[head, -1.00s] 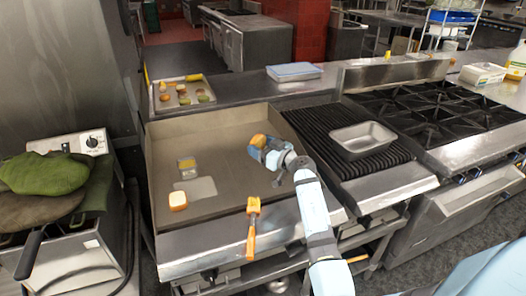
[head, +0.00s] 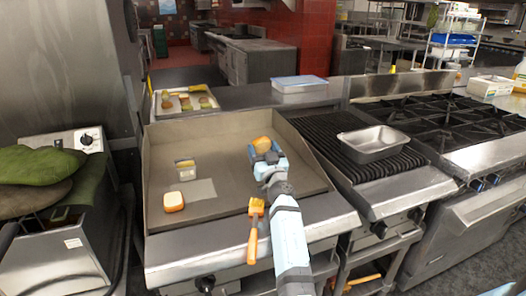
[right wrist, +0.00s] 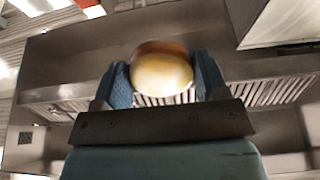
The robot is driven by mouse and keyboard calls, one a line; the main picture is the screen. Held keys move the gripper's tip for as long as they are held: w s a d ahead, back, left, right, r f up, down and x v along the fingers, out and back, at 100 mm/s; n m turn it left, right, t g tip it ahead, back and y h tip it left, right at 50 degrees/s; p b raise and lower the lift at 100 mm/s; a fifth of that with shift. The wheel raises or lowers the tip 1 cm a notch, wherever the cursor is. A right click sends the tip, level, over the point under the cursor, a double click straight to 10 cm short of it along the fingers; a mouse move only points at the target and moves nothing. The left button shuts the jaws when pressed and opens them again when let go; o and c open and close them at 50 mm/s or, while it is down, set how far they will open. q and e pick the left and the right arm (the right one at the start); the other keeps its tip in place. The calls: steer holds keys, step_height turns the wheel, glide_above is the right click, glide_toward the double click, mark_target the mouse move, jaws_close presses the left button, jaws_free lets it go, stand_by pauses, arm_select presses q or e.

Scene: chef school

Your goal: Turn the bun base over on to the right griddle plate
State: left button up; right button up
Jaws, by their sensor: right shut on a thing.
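The bun base (head: 262,144) is a small golden-brown round piece held by my right gripper (head: 266,156) above the right part of the flat steel griddle (head: 225,143). In the right wrist view the bun base (right wrist: 162,72) sits between the two blue fingers of my right gripper (right wrist: 164,80). Its pale yellow face shows toward the camera and a browner band lies along the upper edge. The exact gap between bun and griddle is hard to tell. My left gripper is out of view.
An orange-handled tool (head: 254,228) lies over the front edge. A metal pan (head: 373,143) stands on the ribbed grill.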

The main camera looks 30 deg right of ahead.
steer(key=o, duration=1)
